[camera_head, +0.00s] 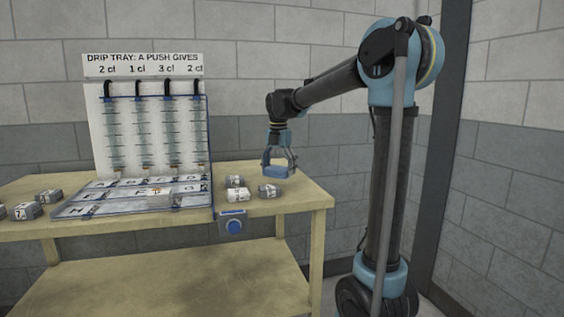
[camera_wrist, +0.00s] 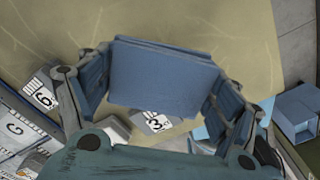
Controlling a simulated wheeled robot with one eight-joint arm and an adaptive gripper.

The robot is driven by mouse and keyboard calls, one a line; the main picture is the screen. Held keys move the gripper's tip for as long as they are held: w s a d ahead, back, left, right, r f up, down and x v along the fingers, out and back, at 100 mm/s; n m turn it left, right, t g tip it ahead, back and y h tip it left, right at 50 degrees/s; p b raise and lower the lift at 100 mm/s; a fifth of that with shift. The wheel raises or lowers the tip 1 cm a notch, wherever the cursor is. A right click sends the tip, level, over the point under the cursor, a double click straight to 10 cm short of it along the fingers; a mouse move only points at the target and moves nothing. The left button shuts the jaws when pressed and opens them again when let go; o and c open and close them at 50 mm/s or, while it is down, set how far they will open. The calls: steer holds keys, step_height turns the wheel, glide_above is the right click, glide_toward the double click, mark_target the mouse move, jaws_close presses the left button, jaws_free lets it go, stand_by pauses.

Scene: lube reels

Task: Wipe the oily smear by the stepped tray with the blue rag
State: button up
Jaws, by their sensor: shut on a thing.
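My gripper (camera_head: 279,164) is shut on the blue rag (camera_head: 276,172), a folded block-like pad, above the right end of the table. In the wrist view the rag (camera_wrist: 165,80) fills the space between my two fingers. The stepped tray (camera_head: 134,209), with lettered compartments and a blue edge, is to the left of my gripper; part of it shows at the lower left of the wrist view (camera_wrist: 22,110). I cannot make out the oily smear in either view. I cannot tell whether the rag touches the table.
Small numbered blocks stand right of the tray, including a white one (camera_head: 237,195) and a grey one (camera_head: 269,191). More blocks (camera_head: 27,211) lie at the left. A blue button box (camera_head: 232,225) is on the table's front edge. The dispenser board (camera_head: 148,68) stands behind the tray.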

steer(key=shift+r, duration=1.9)
